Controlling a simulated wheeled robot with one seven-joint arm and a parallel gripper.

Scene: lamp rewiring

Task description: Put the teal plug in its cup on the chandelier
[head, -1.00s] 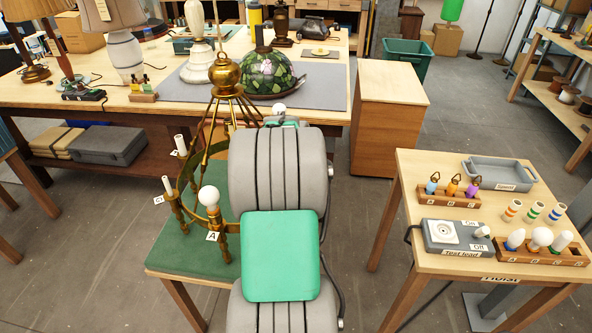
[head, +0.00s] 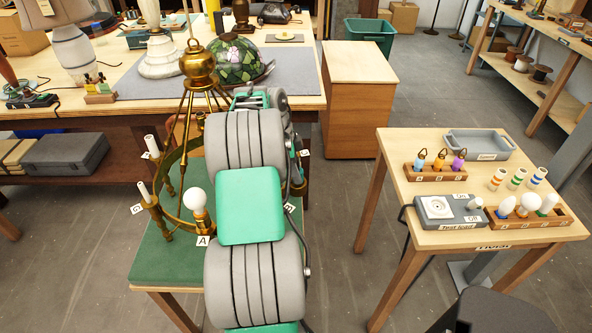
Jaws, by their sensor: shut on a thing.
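The brass chandelier (head: 172,168) stands on a green-topped stand (head: 165,270), left of my arm. Its ring carries a round white bulb (head: 197,199) by the tag A (head: 204,241). Two white candle sleeves, one upper (head: 152,146) and one lower (head: 144,192), stand on its left side. My arm covers the right part of the ring, so the cups there are mostly hidden. My gripper is hidden behind my arm links, and what it holds does not show. I see no plug that I can clearly call teal.
The side table (head: 400,220) at right holds a rack (head: 436,172) with blue, orange and purple pieces, a grey tray (head: 478,146), striped sleeves, a test board (head: 450,212) and a bulb rack (head: 530,219). A workbench with lamps stands behind. Floor between the tables is clear.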

